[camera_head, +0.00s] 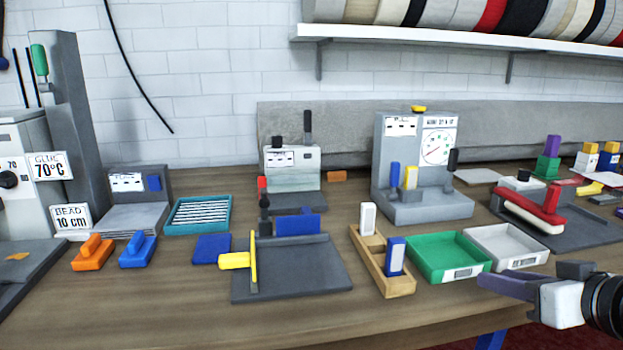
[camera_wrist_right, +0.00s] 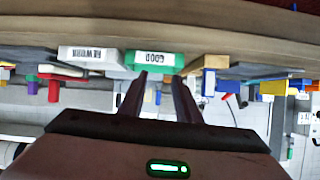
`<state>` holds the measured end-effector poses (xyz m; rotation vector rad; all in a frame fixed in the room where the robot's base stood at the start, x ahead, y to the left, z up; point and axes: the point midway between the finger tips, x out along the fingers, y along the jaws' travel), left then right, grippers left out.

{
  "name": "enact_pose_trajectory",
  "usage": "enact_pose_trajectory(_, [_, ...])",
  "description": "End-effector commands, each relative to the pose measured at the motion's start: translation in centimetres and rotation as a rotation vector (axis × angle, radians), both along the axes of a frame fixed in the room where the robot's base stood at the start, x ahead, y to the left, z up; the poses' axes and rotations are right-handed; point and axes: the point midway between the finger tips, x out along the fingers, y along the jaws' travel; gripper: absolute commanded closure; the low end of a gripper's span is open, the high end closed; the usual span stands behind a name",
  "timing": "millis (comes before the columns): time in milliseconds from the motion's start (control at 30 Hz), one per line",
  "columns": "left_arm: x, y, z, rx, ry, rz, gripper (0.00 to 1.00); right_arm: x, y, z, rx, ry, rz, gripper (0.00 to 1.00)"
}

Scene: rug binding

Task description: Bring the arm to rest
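My right gripper (camera_head: 484,280) comes in from the right edge in the head view, by the table's front edge and just in front of the light grey tray (camera_head: 505,247). In the right wrist view its two fingers (camera_wrist_right: 160,78) stand apart with nothing between them, so it is open and empty. The green tray (camera_head: 448,256) lies to the left of its fingertips; it also shows in the right wrist view with a label reading GOOD (camera_wrist_right: 154,60). The grey tray there carries a REWORK label (camera_wrist_right: 90,54). My left gripper is not in view.
A wooden holder (camera_head: 396,287) with white and blue blocks stands left of the green tray. A red-handled tool (camera_head: 530,212) lies on a dark plate behind the right gripper. Gauge machine (camera_head: 425,165) stands at the back. The wooden front strip (camera_head: 330,325) is bare.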

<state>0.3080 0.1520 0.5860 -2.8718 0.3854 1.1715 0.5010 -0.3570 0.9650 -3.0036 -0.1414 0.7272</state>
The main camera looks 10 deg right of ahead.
Motion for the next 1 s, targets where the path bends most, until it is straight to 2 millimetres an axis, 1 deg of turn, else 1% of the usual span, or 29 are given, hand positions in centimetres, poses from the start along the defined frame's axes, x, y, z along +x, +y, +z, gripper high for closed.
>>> enact_pose_trajectory(33, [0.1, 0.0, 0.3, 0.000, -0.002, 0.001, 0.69, 0.1, 0.3, -2.0, 0.012, 0.022, 0.000, 0.69])
enact_pose_trajectory(67, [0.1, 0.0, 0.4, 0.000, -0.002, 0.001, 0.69, 0.2, 0.4, -3.1, 0.015, 0.031, 0.000, 0.69])
enact_pose_trajectory(167, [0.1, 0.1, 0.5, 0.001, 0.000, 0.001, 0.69, 0.0, 1.2, -7.2, 0.023, 0.065, 0.000, 0.69])
enact_pose_trajectory(267, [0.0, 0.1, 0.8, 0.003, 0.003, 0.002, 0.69, -0.9, 2.4, -12.6, 0.026, 0.110, 0.003, 0.69])
enact_pose_trajectory(300, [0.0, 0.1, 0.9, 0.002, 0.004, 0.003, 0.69, -1.6, 3.2, -15.2, 0.027, 0.131, 0.007, 0.69])
enact_pose_trajectory(367, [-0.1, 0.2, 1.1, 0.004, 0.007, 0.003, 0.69, -3.2, 4.7, -19.2, 0.024, 0.166, 0.015, 0.69])
enact_pose_trajectory(400, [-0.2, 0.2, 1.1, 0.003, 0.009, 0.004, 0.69, -4.5, 5.9, -21.7, 0.018, 0.188, 0.023, 0.69])
enact_pose_trajectory(467, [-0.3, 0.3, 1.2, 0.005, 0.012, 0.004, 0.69, -6.7, 7.8, -25.3, 0.008, 0.218, 0.038, 0.69])
enact_pose_trajectory(500, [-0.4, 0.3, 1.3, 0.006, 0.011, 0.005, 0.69, -8.3, 9.3, -27.4, 0.003, 0.236, 0.051, 0.69])
enact_pose_trajectory(567, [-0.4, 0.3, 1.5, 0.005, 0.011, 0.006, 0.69, -10.8, 11.5, -30.1, -0.006, 0.260, 0.072, 0.69])
enact_pose_trajectory(600, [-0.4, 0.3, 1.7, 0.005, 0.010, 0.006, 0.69, -12.4, 12.9, -31.5, -0.011, 0.273, 0.087, 0.69])
enact_pose_trajectory(700, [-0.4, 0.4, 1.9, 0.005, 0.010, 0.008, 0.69, -16.0, 16.2, -34.0, -0.024, 0.294, 0.122, 0.69])
enact_pose_trajectory(800, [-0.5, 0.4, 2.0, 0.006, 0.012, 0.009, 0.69, -18.4, 18.6, -35.4, -0.032, 0.305, 0.149, 0.69])
enact_pose_trajectory(900, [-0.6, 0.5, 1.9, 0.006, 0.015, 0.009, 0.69, -19.7, 19.8, -35.9, -0.037, 0.307, 0.164, 0.69])
enact_pose_trajectory(1000, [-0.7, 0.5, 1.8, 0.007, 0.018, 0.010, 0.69, -20.0, 20.2, -36.1, -0.040, 0.306, 0.170, 0.69])
